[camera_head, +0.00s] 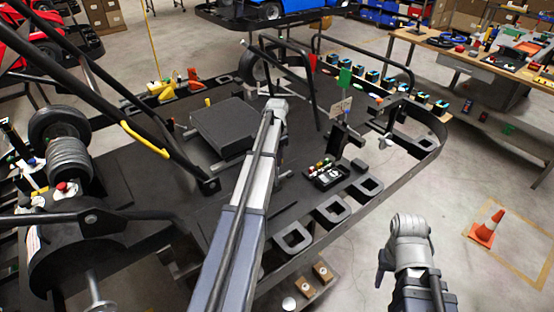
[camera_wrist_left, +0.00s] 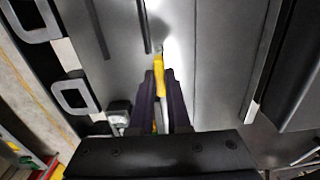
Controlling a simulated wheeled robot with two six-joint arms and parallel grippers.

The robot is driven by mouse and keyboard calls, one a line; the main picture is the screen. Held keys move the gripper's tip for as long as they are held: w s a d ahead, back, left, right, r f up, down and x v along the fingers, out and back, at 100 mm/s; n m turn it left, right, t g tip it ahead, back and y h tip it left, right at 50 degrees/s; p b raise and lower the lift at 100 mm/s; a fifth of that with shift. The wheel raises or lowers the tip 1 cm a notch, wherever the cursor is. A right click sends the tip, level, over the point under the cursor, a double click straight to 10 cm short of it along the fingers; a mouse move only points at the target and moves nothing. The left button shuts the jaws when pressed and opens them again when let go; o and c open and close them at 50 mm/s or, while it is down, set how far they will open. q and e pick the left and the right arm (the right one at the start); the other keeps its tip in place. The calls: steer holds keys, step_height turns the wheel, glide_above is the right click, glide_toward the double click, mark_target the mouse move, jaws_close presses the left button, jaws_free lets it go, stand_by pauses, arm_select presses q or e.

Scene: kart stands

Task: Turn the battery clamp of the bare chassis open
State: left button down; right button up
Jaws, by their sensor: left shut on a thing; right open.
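The battery clamp shows as a yellow lever (camera_wrist_left: 159,61) in the left wrist view, standing over the dark floor of the bare chassis (camera_head: 295,180). My left gripper (camera_wrist_left: 160,74) is shut on this lever, one dark finger on each side of it. In the head view my left arm reaches up over the chassis, and its forearm and wrist hide the gripped lever. My right gripper (camera_head: 384,265) is at the lower right, outside the chassis rim, open and empty; its fingers are only partly visible. How far the clamp is turned cannot be told.
A black box (camera_head: 223,127) sits on the chassis left of my left wrist. A small tray of parts (camera_head: 326,174) lies right of my forearm. Black bars and a yellow-sleeved tube (camera_head: 144,139) cross the left side. An orange cone (camera_head: 486,229) stands on open floor at right.

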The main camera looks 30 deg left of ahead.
stand_by(0.5)
arm_select(q)
steer(key=c, duration=0.9)
jaws_free()
step_height(320, 180, up, 8)
steer(key=p, duration=0.8)
steer(key=shift+f, duration=0.15)
